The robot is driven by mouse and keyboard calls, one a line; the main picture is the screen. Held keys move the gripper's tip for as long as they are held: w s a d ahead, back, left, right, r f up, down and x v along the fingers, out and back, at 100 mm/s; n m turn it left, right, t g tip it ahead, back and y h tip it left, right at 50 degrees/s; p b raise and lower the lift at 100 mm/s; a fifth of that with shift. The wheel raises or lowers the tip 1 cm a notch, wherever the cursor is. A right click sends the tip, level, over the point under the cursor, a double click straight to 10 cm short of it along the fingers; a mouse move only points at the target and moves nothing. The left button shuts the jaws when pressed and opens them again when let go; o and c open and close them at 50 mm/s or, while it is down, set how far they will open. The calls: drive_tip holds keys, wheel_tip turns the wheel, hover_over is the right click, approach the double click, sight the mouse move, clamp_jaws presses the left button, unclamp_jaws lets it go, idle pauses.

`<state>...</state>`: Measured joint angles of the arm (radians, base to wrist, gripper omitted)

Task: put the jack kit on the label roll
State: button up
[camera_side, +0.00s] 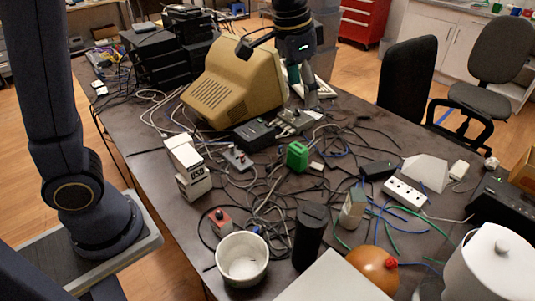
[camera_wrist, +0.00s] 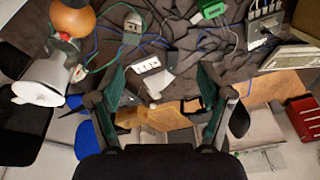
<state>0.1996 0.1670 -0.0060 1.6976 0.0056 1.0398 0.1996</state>
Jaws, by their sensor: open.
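My gripper (camera_side: 304,88) is above the back of the table, beside the beige monitor. In the wrist view my gripper (camera_wrist: 160,88) has its green-padded fingers wide apart with nothing held between them. I cannot tell for certain which thing is the jack kit or the label roll. A small pale grey box (camera_side: 352,208) stands right of the black cylinder; it also shows in the wrist view (camera_wrist: 133,20). A round white open-topped thing (camera_side: 242,262) stands at the front edge. White boxes marked USB (camera_side: 188,162) are stacked at the left.
The beige monitor (camera_side: 231,82) stands close left of my gripper. Tangled cables cover mid-table. A green block (camera_side: 297,155), black cylinder (camera_side: 309,235), orange-brown ball (camera_side: 373,268), white power strip (camera_side: 405,193) and large white vessel (camera_side: 492,265) crowd the table. Bare tabletop (camera_side: 140,150) shows at left.

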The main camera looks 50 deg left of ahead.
drive_tip(key=s+a+n+t, duration=0.1)
drive_tip(key=s+a, duration=0.3)
drive_tip(key=s, duration=0.6)
drive_tip(key=s+a+n+t, duration=0.1)
drive_tip(key=s+a+n, duration=0.2)
drive_tip(key=s, duration=0.8)
drive_tip(key=shift+s+a+f+n+t+y, duration=0.3)
drive_tip(key=shift+a+t, duration=0.1)
drive_tip(key=shift+a, duration=0.4)
